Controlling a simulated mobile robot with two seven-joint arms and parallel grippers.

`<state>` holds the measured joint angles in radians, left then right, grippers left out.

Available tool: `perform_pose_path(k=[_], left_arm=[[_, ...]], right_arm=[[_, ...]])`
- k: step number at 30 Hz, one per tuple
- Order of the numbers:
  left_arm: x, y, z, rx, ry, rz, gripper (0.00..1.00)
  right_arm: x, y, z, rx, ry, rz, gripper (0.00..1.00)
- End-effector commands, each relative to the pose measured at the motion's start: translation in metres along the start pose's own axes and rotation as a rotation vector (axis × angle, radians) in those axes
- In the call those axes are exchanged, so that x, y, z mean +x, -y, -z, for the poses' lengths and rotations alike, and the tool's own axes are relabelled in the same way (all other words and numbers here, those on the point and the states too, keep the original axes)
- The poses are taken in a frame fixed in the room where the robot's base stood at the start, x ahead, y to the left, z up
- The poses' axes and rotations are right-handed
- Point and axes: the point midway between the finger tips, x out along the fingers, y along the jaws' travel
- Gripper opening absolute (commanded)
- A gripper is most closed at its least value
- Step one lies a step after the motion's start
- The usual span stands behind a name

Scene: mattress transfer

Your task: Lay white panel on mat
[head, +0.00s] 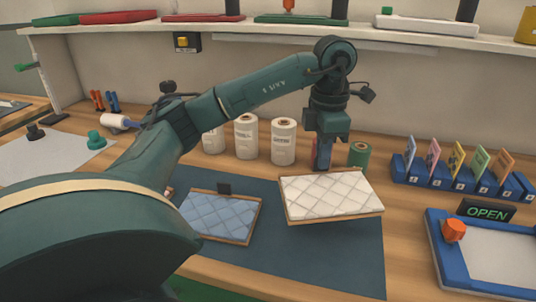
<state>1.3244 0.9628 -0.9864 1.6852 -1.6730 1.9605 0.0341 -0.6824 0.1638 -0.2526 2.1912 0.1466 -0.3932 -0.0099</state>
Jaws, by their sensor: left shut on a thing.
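The white quilted panel (330,195) with a thin brown edge is over the right part of the dark blue mat (310,255). Its right corner reaches past the mat's right edge. I cannot tell whether it touches the mat or hangs just above it. My left gripper (322,160) points down at the panel's far edge and is shut on it; the fingertips are partly hidden. A light blue quilted panel (219,216) lies on the mat to the left, with a small dark tab at its far edge. My right gripper is not in view.
White rolls (283,142) and a green roll (359,155) stand behind the mat. A blue card rack (462,181), an OPEN sign (486,210) and a blue-framed tray (445,262) are at the right. The mat's front right part is clear.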

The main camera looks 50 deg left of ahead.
Motion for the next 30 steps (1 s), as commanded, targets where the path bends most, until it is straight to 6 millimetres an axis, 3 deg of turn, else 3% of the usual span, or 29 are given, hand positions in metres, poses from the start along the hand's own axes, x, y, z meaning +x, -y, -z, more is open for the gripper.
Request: perform_pose_path(k=[6,14,18,30], left_arm=[[0.042,0.000,0.001,-0.002,-0.004,0.002,0.00],[0.064,0.000,0.001,0.000,-0.003,0.001,0.00],[0.085,0.000,0.001,0.000,-0.005,0.001,0.00],[0.094,0.000,0.001,0.001,-0.001,0.000,0.00]], right_arm=[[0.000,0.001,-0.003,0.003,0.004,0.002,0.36],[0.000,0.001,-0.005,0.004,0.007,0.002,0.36],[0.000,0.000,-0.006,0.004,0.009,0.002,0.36],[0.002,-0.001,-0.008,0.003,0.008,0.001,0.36]])
